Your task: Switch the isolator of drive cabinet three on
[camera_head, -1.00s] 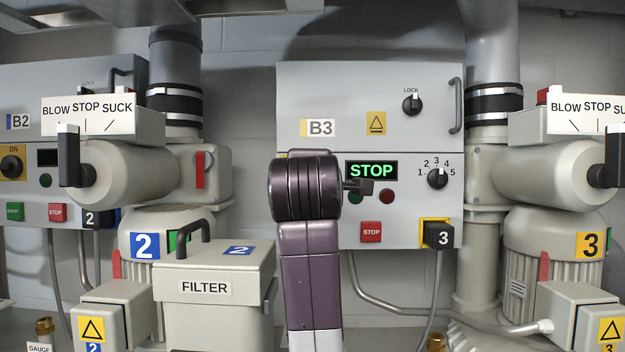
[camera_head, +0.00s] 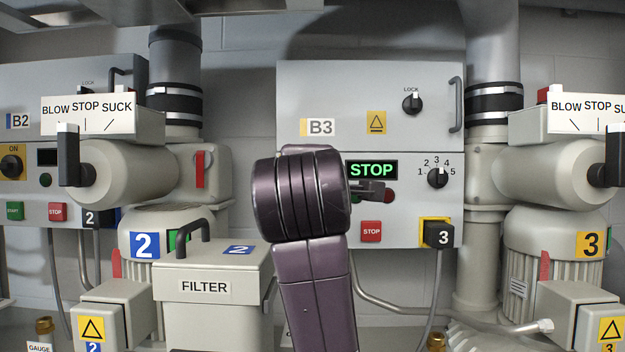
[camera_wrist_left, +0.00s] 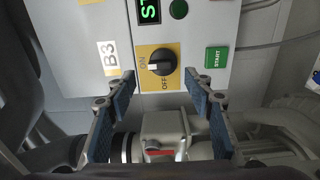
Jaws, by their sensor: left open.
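Drive cabinet three, labelled B3 (camera_head: 320,127), stands in the middle of the head view, with its display (camera_head: 371,170) reading STOP. Its isolator (camera_wrist_left: 160,62) is a black rotary knob on a yellow ON/OFF plate (camera_wrist_left: 144,52) in the left wrist view. A white mark shows on the knob's lower left part; I cannot tell its exact setting. My left arm hides the isolator in the head view. My left gripper (camera_wrist_left: 161,84) is open and empty, its blue-padded fingers spread to either side below the knob, apart from it. My right gripper is out of view.
A green START button (camera_wrist_left: 216,57) lies right of the isolator in the wrist view. A red STOP button (camera_head: 371,231) and a selector knob (camera_head: 438,178) are on the same panel. A filter box (camera_head: 205,287) stands at lower left. Blower three (camera_head: 555,240) stands at right.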

